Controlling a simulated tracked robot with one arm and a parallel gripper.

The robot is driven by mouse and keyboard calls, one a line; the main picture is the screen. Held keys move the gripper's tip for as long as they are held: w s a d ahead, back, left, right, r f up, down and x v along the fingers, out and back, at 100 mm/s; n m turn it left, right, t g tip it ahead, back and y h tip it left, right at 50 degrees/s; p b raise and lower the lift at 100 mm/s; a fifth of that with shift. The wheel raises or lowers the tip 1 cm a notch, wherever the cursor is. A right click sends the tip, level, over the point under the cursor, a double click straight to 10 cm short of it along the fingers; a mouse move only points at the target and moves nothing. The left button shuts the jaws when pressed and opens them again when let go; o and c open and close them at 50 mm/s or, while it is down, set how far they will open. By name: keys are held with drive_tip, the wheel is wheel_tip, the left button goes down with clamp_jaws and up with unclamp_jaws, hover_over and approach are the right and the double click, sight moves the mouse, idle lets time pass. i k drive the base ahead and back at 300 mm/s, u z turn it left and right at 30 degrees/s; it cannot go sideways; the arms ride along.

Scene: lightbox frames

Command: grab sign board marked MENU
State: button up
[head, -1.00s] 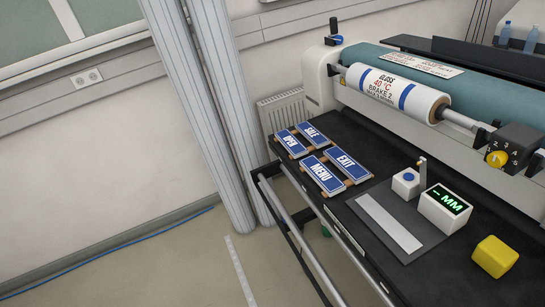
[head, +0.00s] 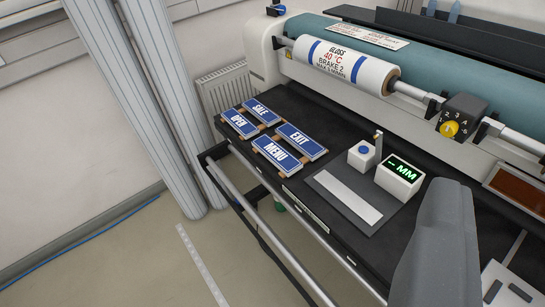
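The MENU sign board (head: 276,156) is a blue plate with white letters and a white border. It lies on the black table, nearest its left front edge, in a group of similar boards. The EXIT board (head: 300,141) lies right beside it, the OPEN board (head: 239,123) and the SALE board (head: 262,110) behind it to the left. Brown strips show under the boards. A grey part of mine (head: 440,245), perhaps of my gripper, rises at the lower right, well away from the MENU board. No pair of fingertips shows, so its opening cannot be judged.
A white box with a green MM display (head: 399,175), a small box with a blue button (head: 361,154) and a grey plate with a pale strip (head: 348,199) stand right of the boards. The laminator with its roll (head: 345,65) runs behind. A metal rail lines the table front.

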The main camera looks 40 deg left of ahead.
sight(278, 156)
drive_tip(key=u, duration=0.05)
drive_tip(key=i, duration=1)
drive_tip(key=z, duration=0.1)
